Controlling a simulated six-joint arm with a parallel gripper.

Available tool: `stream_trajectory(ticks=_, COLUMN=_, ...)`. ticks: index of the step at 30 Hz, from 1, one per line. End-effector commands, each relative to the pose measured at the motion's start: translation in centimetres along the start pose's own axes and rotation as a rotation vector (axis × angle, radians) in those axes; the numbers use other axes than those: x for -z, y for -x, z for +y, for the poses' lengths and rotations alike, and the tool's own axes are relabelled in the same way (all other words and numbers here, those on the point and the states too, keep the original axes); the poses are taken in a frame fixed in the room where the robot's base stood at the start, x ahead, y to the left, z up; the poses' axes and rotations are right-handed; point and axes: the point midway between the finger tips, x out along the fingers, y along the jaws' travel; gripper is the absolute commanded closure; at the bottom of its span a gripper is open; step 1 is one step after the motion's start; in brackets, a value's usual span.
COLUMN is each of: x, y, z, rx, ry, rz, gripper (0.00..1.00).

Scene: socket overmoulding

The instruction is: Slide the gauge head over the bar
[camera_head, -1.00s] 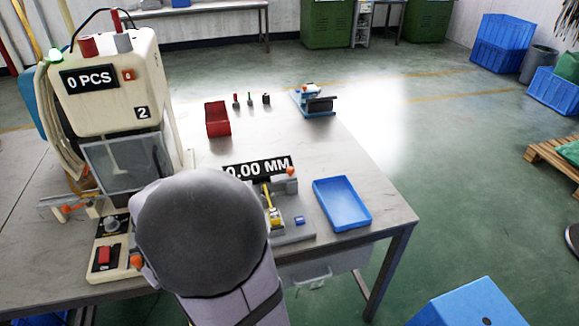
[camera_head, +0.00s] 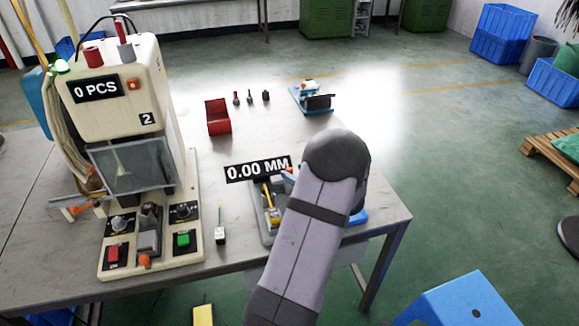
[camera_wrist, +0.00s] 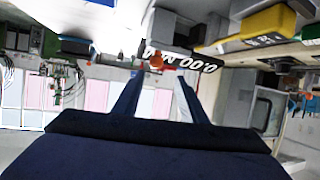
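The gauge (camera_head: 260,225) is a grey fixture on the table under a black 0.00 MM display (camera_head: 257,169). A yellow part (camera_head: 272,214) lies along it. In the wrist view the display (camera_wrist: 188,60) is inverted, and a yellow block (camera_wrist: 254,26) shows at upper right. An orange knob (camera_wrist: 156,62) appears between and just beyond my fingertips. My gripper (camera_wrist: 159,80) has its two dark blue fingers apart with no visible contact on the knob. In the head view my wrist hides most of the gripper and the fixture's right side. I cannot single out the bar.
A moulding press (camera_head: 120,90) stands at left with red and green buttons. A small white piece (camera_head: 220,235) stands between press and gauge. A red bin (camera_head: 218,117) and several small parts stand behind. A blue tray (camera_head: 358,217) is mostly hidden behind my arm.

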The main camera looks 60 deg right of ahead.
Motion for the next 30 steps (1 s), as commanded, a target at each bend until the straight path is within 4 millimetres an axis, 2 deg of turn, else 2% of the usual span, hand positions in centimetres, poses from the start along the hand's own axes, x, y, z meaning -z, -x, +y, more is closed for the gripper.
stream_trajectory(ticks=4, x=-0.8, y=0.9, z=0.9, rx=0.002, ry=-0.024, rz=0.005, gripper=0.62)
stream_trajectory(ticks=11, x=-0.8, y=0.5, z=1.0, rx=0.004, ry=-0.025, rz=0.005, gripper=0.62)
stream_trajectory(ticks=24, x=-0.8, y=-4.6, z=0.9, rx=0.004, ry=-0.025, rz=0.004, gripper=0.62)
stream_trajectory(ticks=30, x=-0.8, y=-6.1, z=0.9, rx=0.004, ry=-0.025, rz=0.005, gripper=0.62)
